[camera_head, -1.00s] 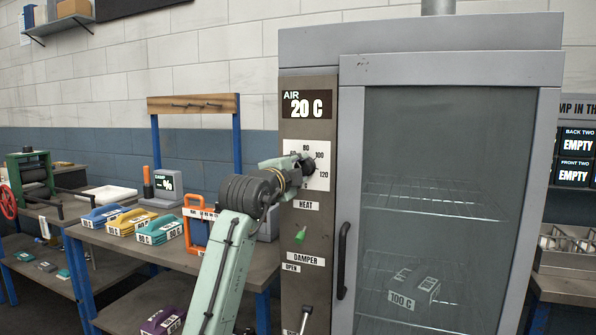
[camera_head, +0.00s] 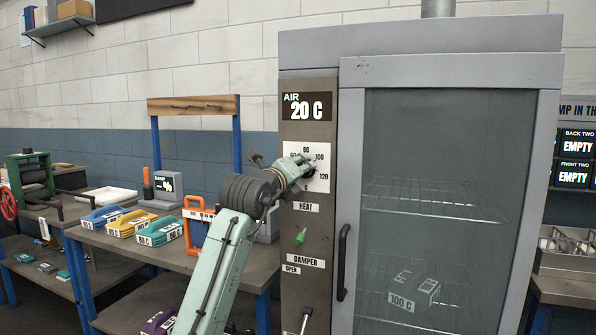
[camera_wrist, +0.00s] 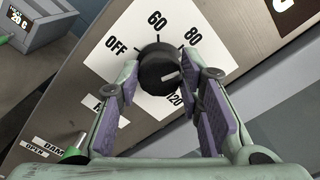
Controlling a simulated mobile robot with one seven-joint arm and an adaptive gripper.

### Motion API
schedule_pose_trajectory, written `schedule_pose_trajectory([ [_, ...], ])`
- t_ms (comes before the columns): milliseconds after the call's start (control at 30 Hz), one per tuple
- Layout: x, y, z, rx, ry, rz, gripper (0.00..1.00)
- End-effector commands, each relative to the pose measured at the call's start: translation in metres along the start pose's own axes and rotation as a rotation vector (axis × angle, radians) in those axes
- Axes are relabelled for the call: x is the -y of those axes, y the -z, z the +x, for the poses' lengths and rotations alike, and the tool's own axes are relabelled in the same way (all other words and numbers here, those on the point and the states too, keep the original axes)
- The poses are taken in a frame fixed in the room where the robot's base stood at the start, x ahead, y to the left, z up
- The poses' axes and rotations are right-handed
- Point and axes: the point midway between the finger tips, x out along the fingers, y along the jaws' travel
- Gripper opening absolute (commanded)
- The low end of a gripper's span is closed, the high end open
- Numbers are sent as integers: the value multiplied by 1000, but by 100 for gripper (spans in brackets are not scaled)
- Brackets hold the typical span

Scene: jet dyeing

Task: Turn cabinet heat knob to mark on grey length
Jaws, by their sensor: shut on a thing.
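The heat knob (camera_wrist: 157,67) is round and black on a white dial plate (camera_head: 321,154) on the cabinet's left panel. In the wrist view the dial shows OFF, 60, 80 and 120; 100 is hidden there but shows in the head view. My gripper (camera_head: 304,165) is shut on the knob, with one finger (camera_wrist: 122,88) on each side. The grey length (camera_head: 413,291), tagged 100 C, lies inside the cabinet behind the glass door.
The display (camera_head: 307,107) reads AIR 20 C. Below the dial are a green-tipped lever (camera_head: 300,238) and a damper lever (camera_head: 306,318). A black door handle (camera_head: 343,262) stands close right. Blue, yellow and teal lengths lie on the left bench (camera_head: 190,256).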

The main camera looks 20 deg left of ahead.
Motion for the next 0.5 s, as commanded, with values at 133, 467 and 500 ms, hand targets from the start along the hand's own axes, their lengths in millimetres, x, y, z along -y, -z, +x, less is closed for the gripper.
schedule_pose_trajectory([
  [133, 1, -1, 0, 2, 0, 137, 6],
  [467, 2, 0, 0, 1, 1, 391, 6],
  [500, 2, 0, 0, 1, 1, 414, 6],
])
